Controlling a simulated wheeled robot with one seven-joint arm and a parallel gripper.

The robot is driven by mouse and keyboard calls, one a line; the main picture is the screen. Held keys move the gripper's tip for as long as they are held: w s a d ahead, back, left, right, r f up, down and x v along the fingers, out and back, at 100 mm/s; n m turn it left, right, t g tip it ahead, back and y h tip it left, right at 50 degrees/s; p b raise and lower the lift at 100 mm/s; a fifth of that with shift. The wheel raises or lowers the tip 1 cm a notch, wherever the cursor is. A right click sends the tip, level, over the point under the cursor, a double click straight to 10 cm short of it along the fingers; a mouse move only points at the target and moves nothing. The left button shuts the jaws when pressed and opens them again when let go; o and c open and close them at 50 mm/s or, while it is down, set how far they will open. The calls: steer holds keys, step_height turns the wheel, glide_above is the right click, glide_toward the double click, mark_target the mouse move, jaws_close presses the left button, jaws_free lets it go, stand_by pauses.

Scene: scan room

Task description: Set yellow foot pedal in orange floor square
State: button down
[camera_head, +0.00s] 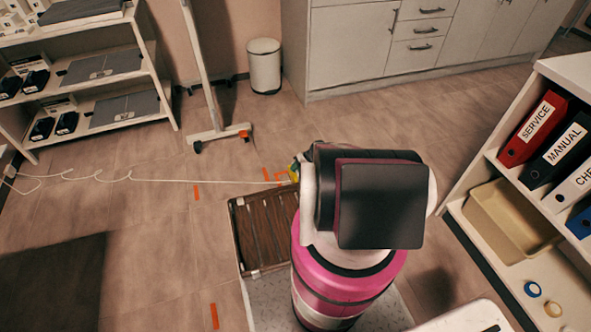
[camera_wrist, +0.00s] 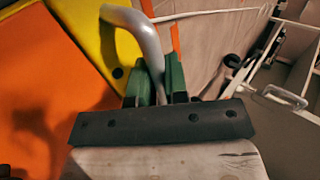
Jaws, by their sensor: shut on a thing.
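The yellow foot pedal (camera_head: 293,172) shows only as a small patch in the head view, mostly hidden behind my arm. In the wrist view its yellow body (camera_wrist: 82,22) lies at upper left, beside a broad orange surface (camera_wrist: 28,75); I cannot tell whether that is part of the pedal. A curved grey handle (camera_wrist: 149,45) rises from it. My gripper (camera_wrist: 160,84), with green fingers, is shut on this handle. Orange floor tape marks (camera_head: 267,174) lie by the pedal in the head view; a strip (camera_wrist: 175,38) shows beyond the handle in the wrist view. The square's full outline is hidden.
A white cable (camera_head: 165,181) runs across the floor from the left towards the pedal. A wheeled stand (camera_head: 215,134) and white bin (camera_head: 264,68) stand behind. A dark slatted platform (camera_head: 263,232) is beside my arm. Shelves (camera_head: 480,215) flank the right.

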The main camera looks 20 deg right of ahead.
steer(key=shift+f, duration=0.75)
steer(key=c, duration=1.1)
jaws_free()
steer(key=shift+o, duration=0.2)
steer(key=v, duration=1.1)
steer(key=shift+r, duration=0.3)
